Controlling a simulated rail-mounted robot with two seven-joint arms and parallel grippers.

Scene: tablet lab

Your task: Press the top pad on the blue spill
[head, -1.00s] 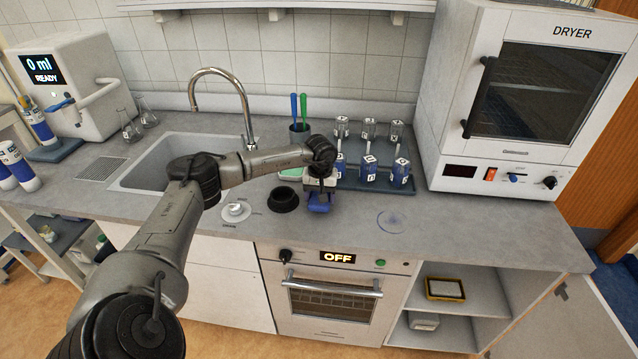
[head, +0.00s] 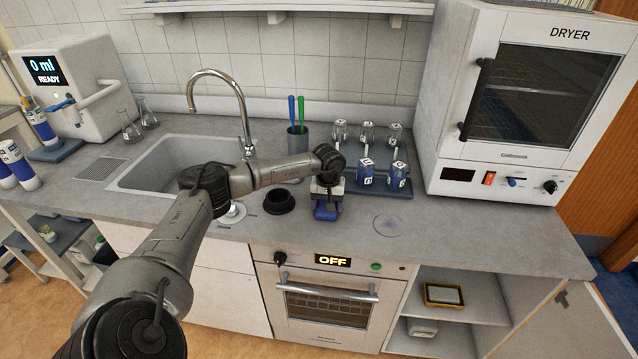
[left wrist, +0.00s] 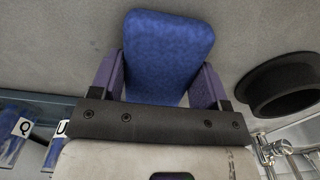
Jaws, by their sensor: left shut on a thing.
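My left gripper (head: 326,203) is shut on a blue pad (head: 325,213) above the front part of the counter. In the left wrist view, the pad (left wrist: 168,55) sits between the two purple fingers. The blue spill (head: 389,226) is a faint round patch on the counter, to the right of the pad and apart from it. The spill does not show in the left wrist view. My right gripper is not in view.
A black ring-shaped holder (head: 279,201) stands left of the gripper. The dryer (head: 530,100) stands at right. The counter around the spill is clear.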

